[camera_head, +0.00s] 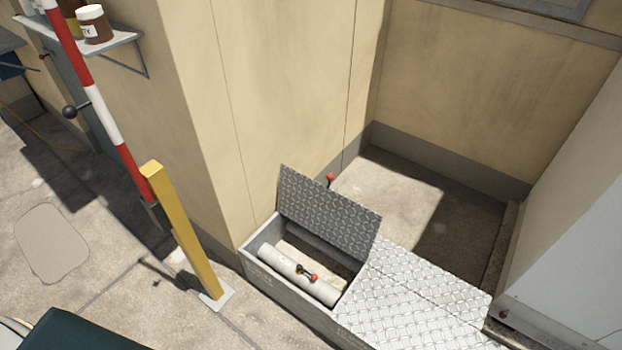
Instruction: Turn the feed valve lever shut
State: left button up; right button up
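A pale pipe (278,263) lies in an open floor box (262,280). On the pipe is a small dark valve lever (303,271) with a red knob (314,278) at its right end. The lever looks short and lies roughly along the pipe, though its exact angle is hard to tell at this size. The box's diamond-plate lid (325,215) stands raised at the back. Another red knob (330,178) shows behind the lid; what it belongs to is hidden. Neither of my grippers is in view.
A yellow post (182,235) stands left of the box. A red-and-white pole (100,102) leans beside it. Diamond-plate covers (410,305) lie right of the opening. A wall (280,90) rises behind. A shelf (95,44) with jars is at upper left.

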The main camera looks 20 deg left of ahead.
aim_at(314, 277)
jog(key=i+j+u, duration=0.1)
jog(key=i+u, duration=0.75)
jog(key=i+l, duration=0.05)
